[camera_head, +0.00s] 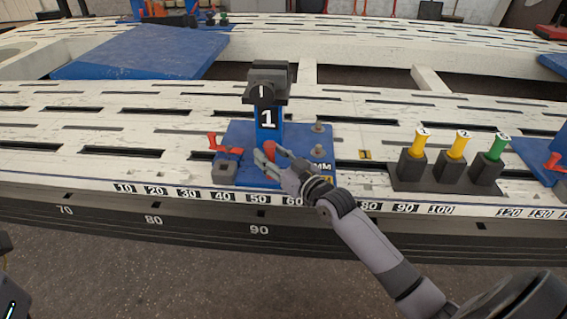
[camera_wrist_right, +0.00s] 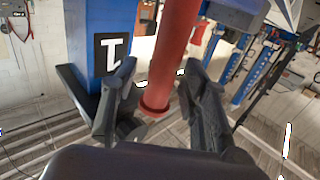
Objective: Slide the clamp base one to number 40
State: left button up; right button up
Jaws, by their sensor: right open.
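Clamp base one is a blue plate (camera_head: 320,140) with a blue post, a dark clamp head (camera_head: 268,80) and a black label "1" (camera_head: 267,119). It stands on the slotted white bench; its front edge lies behind the marks from about 40 (camera_head: 222,197) to 60. A red lever (camera_head: 226,148) is at its left. My right gripper (camera_head: 268,158) is open at the front of the post. In the right wrist view, a red cylindrical handle (camera_wrist_right: 175,55) runs between the open fingers, beside the blue post (camera_wrist_right: 100,25). Contact is unclear.
A dark holder (camera_head: 440,178) with yellow and green numbered pins stands right of the base. Another blue base (camera_head: 540,155) is at the right edge. A blue panel (camera_head: 145,52) lies at the back left. The bench left of the base is clear.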

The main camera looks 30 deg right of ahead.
jog(key=s+d, duration=0.2)
jog(key=s, duration=0.9)
jog(key=shift+d, duration=0.15)
jog(key=shift+s, duration=0.1)
